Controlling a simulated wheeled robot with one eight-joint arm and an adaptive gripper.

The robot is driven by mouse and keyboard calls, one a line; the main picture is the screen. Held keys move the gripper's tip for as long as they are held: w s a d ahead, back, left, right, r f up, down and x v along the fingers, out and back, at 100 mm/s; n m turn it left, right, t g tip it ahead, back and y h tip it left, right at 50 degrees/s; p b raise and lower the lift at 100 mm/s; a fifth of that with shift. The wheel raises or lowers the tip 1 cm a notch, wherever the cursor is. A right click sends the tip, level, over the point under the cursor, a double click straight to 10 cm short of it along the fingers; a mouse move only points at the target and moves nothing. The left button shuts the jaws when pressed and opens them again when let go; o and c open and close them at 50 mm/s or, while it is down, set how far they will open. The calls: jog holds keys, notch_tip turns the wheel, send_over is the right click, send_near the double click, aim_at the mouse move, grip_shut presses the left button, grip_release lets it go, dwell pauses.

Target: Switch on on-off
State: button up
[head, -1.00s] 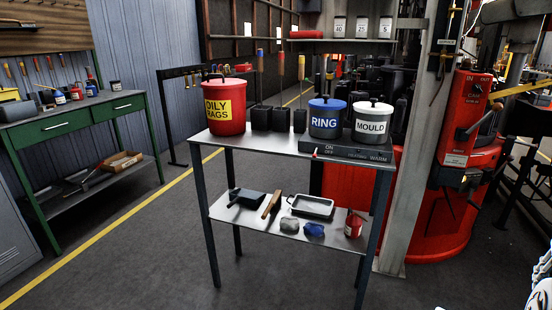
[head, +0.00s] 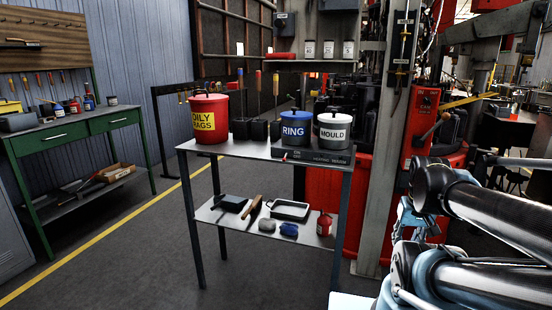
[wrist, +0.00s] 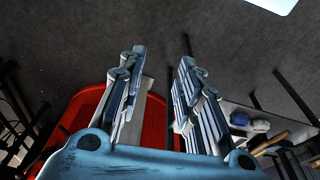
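A dark heating plate (head: 318,156) lies along the front right of the metal table's top. In the head view, a small red lever (head: 284,155) shows at its left end, where the on-off marking was readable earlier. The lever's position is too small to tell. A blue RING pot (head: 295,129) and a grey MOULD pot (head: 333,133) stand on the plate. My gripper (wrist: 163,68) is open in the wrist view, its two fingers apart with nothing between them. It points down past the table's lower shelf and a red machine base, away from the lever.
The table (head: 225,148) also bears a red OILY RAGS bin (head: 208,120) and black holders with upright tools. Its lower shelf (head: 245,228) holds a tray and several small things. A grey post (head: 388,170) and red machine stand right of it. Floor in front is clear.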

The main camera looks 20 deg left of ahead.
jog(key=shift+a, duration=0.1)
notch_tip(320, 180, up, 31)
jog(key=t+h, duration=0.2)
send_over(284, 159)
jog(key=s+a, duration=0.4)
jog(key=s, duration=0.3)
jog(key=x, duration=1.7)
jog(key=shift+w+d, duration=0.1)
jog(key=shift+d, duration=0.15)
